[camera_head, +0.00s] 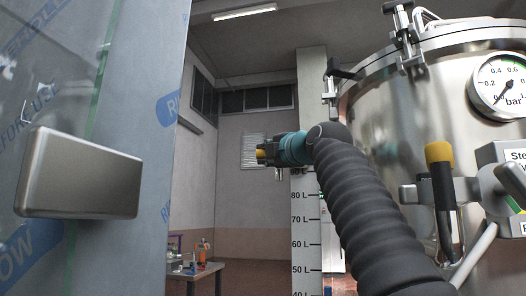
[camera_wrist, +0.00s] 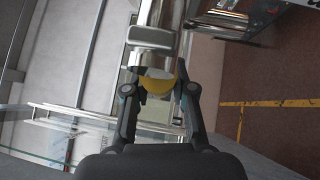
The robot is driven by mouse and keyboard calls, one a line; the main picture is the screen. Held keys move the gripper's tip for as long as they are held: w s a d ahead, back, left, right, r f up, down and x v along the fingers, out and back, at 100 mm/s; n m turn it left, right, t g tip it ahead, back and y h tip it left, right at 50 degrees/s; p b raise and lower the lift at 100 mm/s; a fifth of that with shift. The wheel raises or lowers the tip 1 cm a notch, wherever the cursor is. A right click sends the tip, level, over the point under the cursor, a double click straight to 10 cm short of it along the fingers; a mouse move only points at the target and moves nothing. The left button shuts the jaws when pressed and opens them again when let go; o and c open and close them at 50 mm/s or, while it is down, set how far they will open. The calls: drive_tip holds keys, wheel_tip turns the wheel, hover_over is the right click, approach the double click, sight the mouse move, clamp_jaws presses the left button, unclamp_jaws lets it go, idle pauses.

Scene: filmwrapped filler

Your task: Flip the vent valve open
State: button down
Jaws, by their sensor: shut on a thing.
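My gripper (camera_head: 264,153) points left at the end of my dark ribbed arm, in front of the far wall in the head view. In the wrist view my gripper (camera_wrist: 159,88) is shut on a rounded yellow piece (camera_wrist: 158,84), with one finger on each side. Yellow also shows at the gripper tip in the head view, but its shape is too small to tell. What the yellow piece belongs to is mostly hidden. A black handle with a yellow cap (camera_head: 439,153) stands upright on the steel vessel (camera_head: 385,115), apart from my gripper. I cannot tell which is the vent valve.
A pressure gauge (camera_head: 500,85) and a partly hidden sign (camera_head: 513,152) are on the vessel at right. A film-wrapped panel (camera_head: 135,75) with a metal box (camera_head: 80,173) fills the left. A table (camera_head: 200,270) with small items stands further back.

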drive_tip(key=shift+f, duration=0.2)
drive_tip(key=c, duration=0.9)
unclamp_jaws()
drive_tip(key=shift+c, duration=0.2)
drive_tip(key=shift+r, duration=0.1)
